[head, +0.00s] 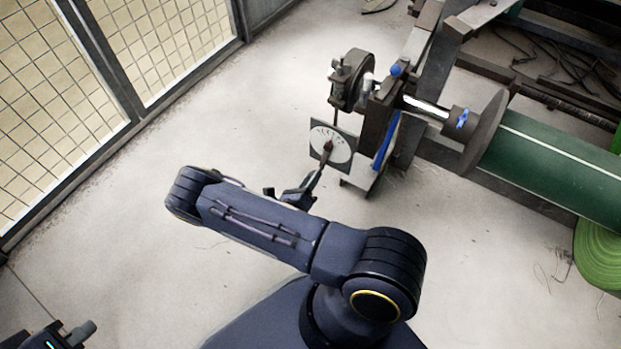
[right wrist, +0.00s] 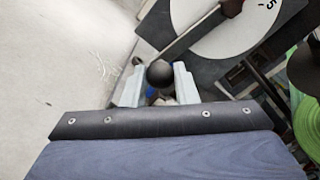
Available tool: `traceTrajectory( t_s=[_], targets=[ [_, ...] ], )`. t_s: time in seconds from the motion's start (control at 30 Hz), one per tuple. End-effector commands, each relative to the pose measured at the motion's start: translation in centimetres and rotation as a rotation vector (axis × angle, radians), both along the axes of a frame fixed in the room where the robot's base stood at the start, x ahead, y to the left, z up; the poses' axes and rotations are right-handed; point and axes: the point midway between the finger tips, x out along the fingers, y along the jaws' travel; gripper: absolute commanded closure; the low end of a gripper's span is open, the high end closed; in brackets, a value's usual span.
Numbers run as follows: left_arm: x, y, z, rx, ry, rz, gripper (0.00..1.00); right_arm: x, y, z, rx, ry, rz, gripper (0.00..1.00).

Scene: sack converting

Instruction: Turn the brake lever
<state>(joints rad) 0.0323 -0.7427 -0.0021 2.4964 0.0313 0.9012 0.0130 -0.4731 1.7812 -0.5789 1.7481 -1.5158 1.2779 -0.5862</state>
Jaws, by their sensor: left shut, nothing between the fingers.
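The brake lever (head: 319,172) is a thin dark bar pivoting on a square plate with a white dial (head: 331,144). It points down and toward me in the head view. In the right wrist view its black ball knob (right wrist: 160,73) shows between the pale fingers of my right gripper (right wrist: 157,87). The fingers stand apart, with a gap on the left of the knob and little or none on the right; I cannot tell if they touch it. In the head view my arm partly hides this gripper (head: 301,191). My left gripper (head: 82,332) is shut and empty at the lower left corner, far from the lever.
A machine frame (head: 422,45) carries the dial plate and a shaft with a green roll (head: 560,165) on the right. A bright green roll (head: 600,252) lies below it. A mesh fence (head: 55,110) stands on the left. The concrete floor (head: 225,115) between is clear.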

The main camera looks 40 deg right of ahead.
Motion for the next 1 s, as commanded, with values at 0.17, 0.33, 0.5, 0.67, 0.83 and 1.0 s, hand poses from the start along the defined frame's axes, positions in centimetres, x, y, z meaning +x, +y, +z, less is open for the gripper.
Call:
traceTrajectory(
  t_s=[0.17,0.33,0.5,0.67,0.83,1.0],
  targets=[
    [0.0,0.0,0.0,0.0,0.0,0.0,1.0,0.0,0.0,0.0,0.001,-0.001,-0.001,0.52],
    [0.0,0.0,0.0,0.0,0.0,0.0,1.0,0.0,0.0,0.0,0.0,-0.001,0.0,0.52],
    [0.0,0.0,0.2,0.0,0.0,0.0,1.0,-0.1,0.5,0.1,0.002,0.0,0.002,0.52],
    [0.0,0.0,1.0,0.0,0.0,0.0,1.0,-1.1,2.7,0.2,0.002,0.0,0.004,0.52],
    [0.0,0.0,1.7,0.0,0.0,0.0,1.0,-2.3,5.3,0.2,0.001,0.001,0.003,0.52],
    [0.0,0.0,1.9,0.0,0.0,0.0,1.0,-2.9,6.9,0.1,0.001,-0.001,0.001,0.52]
  ],
)
